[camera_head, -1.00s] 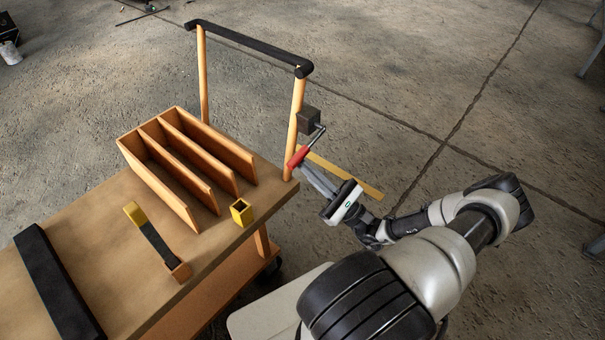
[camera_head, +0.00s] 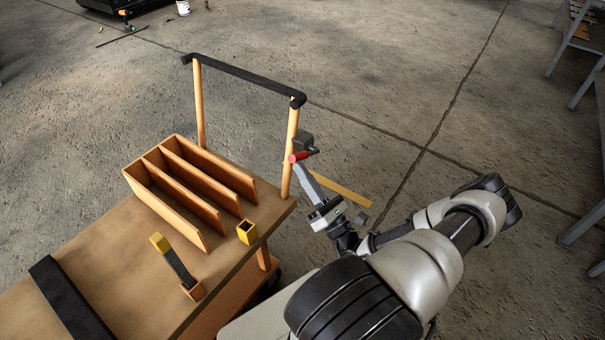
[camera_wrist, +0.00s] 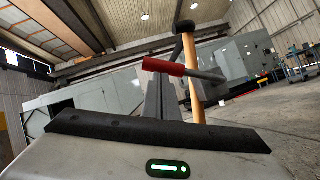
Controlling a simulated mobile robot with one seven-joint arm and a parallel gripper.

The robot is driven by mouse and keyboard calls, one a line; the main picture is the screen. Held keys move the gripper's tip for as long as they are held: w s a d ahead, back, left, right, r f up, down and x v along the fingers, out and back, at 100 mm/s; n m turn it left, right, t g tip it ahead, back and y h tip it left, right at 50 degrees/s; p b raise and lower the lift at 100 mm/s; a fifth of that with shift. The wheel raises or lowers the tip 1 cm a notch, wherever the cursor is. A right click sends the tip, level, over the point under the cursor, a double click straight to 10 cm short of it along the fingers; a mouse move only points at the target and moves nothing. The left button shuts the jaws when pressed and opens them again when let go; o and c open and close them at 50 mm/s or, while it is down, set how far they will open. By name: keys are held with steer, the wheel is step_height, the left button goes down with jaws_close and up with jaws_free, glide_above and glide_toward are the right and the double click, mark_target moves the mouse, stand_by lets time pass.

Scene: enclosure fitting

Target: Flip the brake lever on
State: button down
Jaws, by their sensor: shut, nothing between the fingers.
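The lever has a red grip (camera_head: 299,156) and a grey metal rod. It sits by a dark box (camera_head: 303,142) on the near right post of the cart's handle frame. In the wrist view the red grip (camera_wrist: 163,67) crosses just beyond my fingertips, with the rod (camera_wrist: 208,75) running right past the post. My gripper (camera_head: 301,170) is shut and empty, its tips right at the grip from below. I cannot tell whether they touch it. My fingers (camera_wrist: 161,98) partly hide what lies behind.
The wooden cart top (camera_head: 125,225) carries a slotted rack (camera_head: 185,190), a small yellow open box (camera_head: 246,232), a yellow-ended black bar (camera_head: 175,262) and a black strip (camera_head: 70,298). A yellow strip (camera_head: 342,190) lies beside my gripper.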

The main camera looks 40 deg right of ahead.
steer(key=shift+d+r, duration=0.1)
steer(key=shift+r, duration=0.45)
steer(key=s+a+f+b, duration=0.1)
steer(key=s+f+b, duration=0.1)
steer(key=s+f, duration=0.7)
steer(key=shift+s+a+b, duration=0.3)
steer(key=shift+s+b, duration=0.1)
steer(key=shift+s, duration=0.2)
